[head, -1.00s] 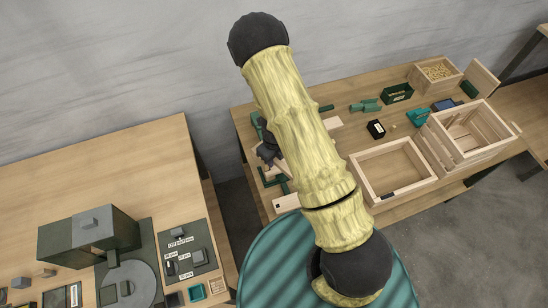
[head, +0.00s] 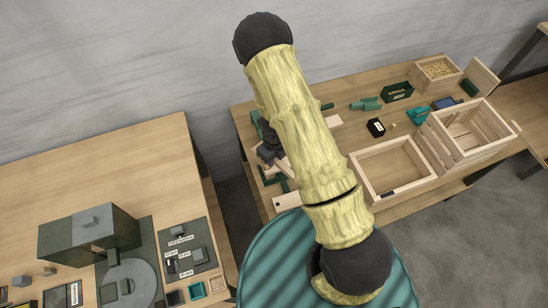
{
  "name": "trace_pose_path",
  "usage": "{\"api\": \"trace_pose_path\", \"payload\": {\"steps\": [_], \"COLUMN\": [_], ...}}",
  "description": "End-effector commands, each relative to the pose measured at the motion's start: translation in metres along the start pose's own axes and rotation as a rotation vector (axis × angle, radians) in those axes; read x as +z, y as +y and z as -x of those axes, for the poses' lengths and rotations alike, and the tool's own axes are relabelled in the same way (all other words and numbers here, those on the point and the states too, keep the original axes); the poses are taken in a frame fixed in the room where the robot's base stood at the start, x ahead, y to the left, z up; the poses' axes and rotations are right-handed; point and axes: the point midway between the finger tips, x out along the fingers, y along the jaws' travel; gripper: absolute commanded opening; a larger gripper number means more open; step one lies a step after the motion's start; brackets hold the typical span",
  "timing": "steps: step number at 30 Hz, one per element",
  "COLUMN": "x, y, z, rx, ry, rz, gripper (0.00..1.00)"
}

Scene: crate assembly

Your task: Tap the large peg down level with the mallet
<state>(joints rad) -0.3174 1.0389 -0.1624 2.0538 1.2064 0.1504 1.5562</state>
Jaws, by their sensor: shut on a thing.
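My gripper (head: 270,140) shows only as a dark part at the left edge of my own arm, over the left end of the far bench. It is shut on the mallet, whose dark grey head (head: 266,153) shows just below it. My arm hides the fingertips and much of the mallet. The head is over or near a green fixture (head: 272,177) and pale wooden pieces. I cannot make out the large peg, nor whether the mallet touches anything.
An open wooden frame (head: 362,173) and a slatted crate (head: 440,143) stand right of my arm. A second table (head: 130,165) is at left, across a gap.

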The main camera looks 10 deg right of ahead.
Motion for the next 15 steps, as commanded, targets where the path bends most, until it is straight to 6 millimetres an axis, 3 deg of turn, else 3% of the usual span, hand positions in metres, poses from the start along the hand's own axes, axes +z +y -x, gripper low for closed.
{"api": "trace_pose_path", "payload": {"steps": [15], "x": [-0.0005], "y": [-0.0028], "z": [-0.0032], "rx": [0.0], "ry": [-0.001], "rz": [-0.001], "gripper": [0.0]}}
